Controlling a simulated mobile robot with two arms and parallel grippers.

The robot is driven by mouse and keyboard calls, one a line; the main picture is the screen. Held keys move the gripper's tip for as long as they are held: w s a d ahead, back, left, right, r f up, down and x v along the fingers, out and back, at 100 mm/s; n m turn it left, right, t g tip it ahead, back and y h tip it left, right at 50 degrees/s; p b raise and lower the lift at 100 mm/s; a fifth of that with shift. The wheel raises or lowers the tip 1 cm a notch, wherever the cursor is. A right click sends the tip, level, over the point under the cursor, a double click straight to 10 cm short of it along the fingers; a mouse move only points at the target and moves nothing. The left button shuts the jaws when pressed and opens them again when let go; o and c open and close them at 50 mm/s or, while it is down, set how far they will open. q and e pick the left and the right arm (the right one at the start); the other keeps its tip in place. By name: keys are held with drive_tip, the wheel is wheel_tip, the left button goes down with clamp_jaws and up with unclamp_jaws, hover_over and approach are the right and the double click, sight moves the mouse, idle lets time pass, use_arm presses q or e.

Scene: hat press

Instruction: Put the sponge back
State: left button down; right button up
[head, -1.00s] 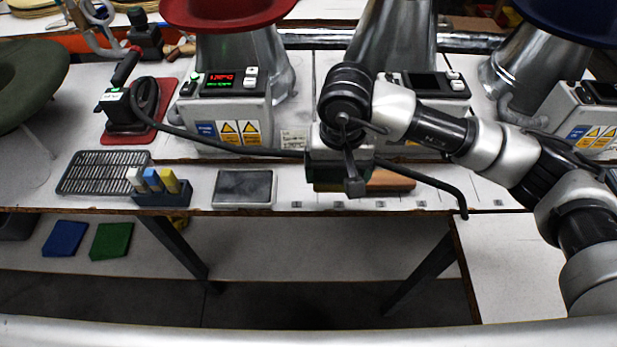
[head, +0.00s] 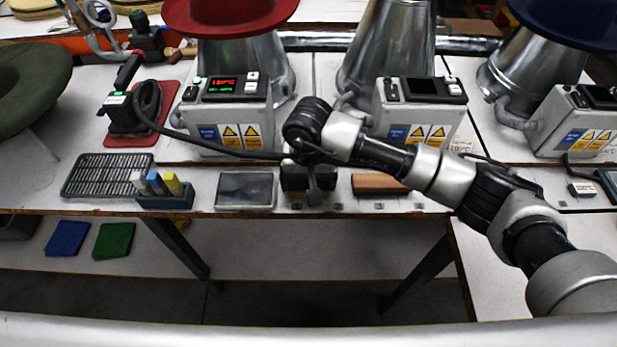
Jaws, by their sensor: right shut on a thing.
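My right gripper (head: 312,190) points down over the front strip of the bench, just right of a shallow dark tray (head: 245,189). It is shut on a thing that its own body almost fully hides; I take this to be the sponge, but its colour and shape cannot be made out. I cannot tell whether the held thing touches the bench. The tray looks empty, with a grey bottom and a pale rim. My left gripper is not in view.
A brown block (head: 380,184) lies right of my gripper. A holder with coloured sticks (head: 165,198) and a slotted grate (head: 108,176) are left of the tray. A black cable (head: 225,147) runs behind my gripper. Control boxes (head: 228,122) stand behind.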

drive_tip(key=shift+f+b, duration=0.2)
drive_tip(key=shift+b, duration=0.1)
drive_tip(key=o, duration=0.6)
drive_tip(key=shift+r, duration=0.1)
drive_tip(key=shift+c, duration=0.2)
drive_tip(key=shift+r+p, duration=0.25)
drive_tip(key=shift+p, duration=0.15)
wheel_tip(320, 180, up, 12)
drive_tip(key=b, duration=0.2)
drive_tip(key=shift+f, duration=0.15)
